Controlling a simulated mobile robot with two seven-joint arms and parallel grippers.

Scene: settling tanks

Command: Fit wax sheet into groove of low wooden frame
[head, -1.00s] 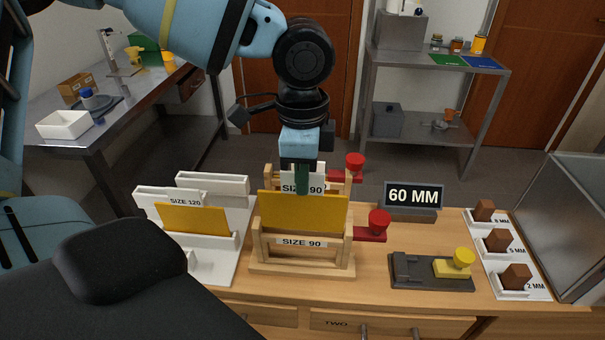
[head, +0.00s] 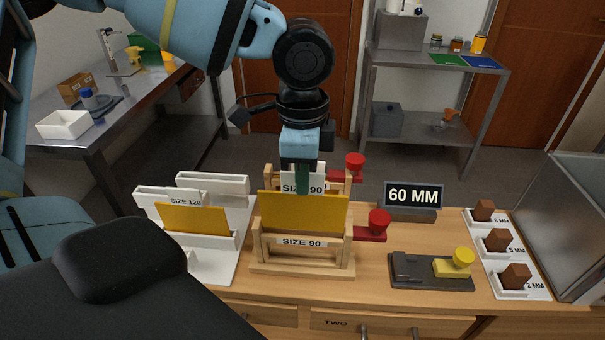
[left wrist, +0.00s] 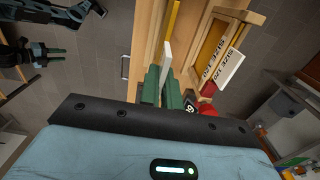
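A yellow wax sheet (head: 303,212) with a white SIZE 90 tab (head: 317,187) stands upright at the low wooden frame (head: 300,268), whose bar carries a SIZE 90 label. Its lower edge meets the frame's front bar in the picture; I cannot tell whether it is in the groove. My left gripper (head: 302,180) points down with its green fingers shut on the tab. In the left wrist view the tab (left wrist: 166,58) shows between the fingers. My right gripper (left wrist: 48,54) shows small in that view, its fingers apart and empty.
Behind stands another wooden frame (left wrist: 254,17) holding a SIZE 120 sheet. Red knobs (head: 379,219) sit at the frames' right. A white rack (head: 222,264) holds a sheet at left. A 60 MM sign (head: 412,195), yellow-knobbed block (head: 415,270) and brown blocks (head: 515,276) are right.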

